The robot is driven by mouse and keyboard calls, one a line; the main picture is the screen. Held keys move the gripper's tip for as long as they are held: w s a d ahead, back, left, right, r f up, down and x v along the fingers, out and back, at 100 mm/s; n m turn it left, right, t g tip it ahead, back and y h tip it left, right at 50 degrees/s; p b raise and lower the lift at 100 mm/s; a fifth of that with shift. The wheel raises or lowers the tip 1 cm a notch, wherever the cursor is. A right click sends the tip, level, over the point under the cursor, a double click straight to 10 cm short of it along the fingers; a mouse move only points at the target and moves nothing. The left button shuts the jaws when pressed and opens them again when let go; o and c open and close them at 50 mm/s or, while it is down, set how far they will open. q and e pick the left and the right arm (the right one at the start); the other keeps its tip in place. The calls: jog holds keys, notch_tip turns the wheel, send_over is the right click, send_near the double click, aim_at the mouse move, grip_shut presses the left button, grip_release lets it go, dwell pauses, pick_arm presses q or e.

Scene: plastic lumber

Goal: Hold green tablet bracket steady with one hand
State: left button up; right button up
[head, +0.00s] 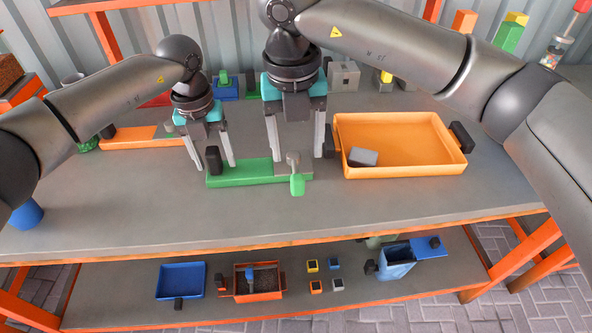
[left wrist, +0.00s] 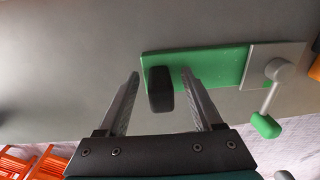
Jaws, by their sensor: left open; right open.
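The green tablet bracket (head: 245,173) is a flat green plate lying on the grey table, with a black upright knob (head: 213,160) at its left end. A grey plate with a green-handled lever (head: 297,183) sits at its right end. My left gripper (head: 214,166) is open, its fingers on either side of the black knob. In the left wrist view the bracket (left wrist: 222,68) and knob (left wrist: 160,89) show, the knob between the open fingers (left wrist: 163,85) and apparently not touched. My right gripper (head: 294,156) is open, its fingers above the bracket's right end near the lever.
An orange tray (head: 405,172) holding a grey block (head: 363,157) stands to the right. An orange-and-grey plate (head: 127,138) lies at the left, and a blue object (head: 224,90) stands behind. The table front is clear. A lower shelf holds a blue tray (head: 181,281) and small blocks.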

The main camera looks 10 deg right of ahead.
pick_arm(q)
jog(key=r, duration=1.2)
jog(key=shift+a, duration=0.3)
notch_tip(320, 180, up, 6)
jog(key=p, duration=0.5)
jog(key=shift+r+p, duration=0.25)
jog(key=shift+p, duration=0.1)
pick_arm(e)
notch_tip(320, 180, up, 6)
jog(key=shift+f, duration=0.2)
pick_arm(q)
jog(key=shift+s+f, duration=0.1)
pick_arm(e)
jog(key=shift+s, duration=0.1)
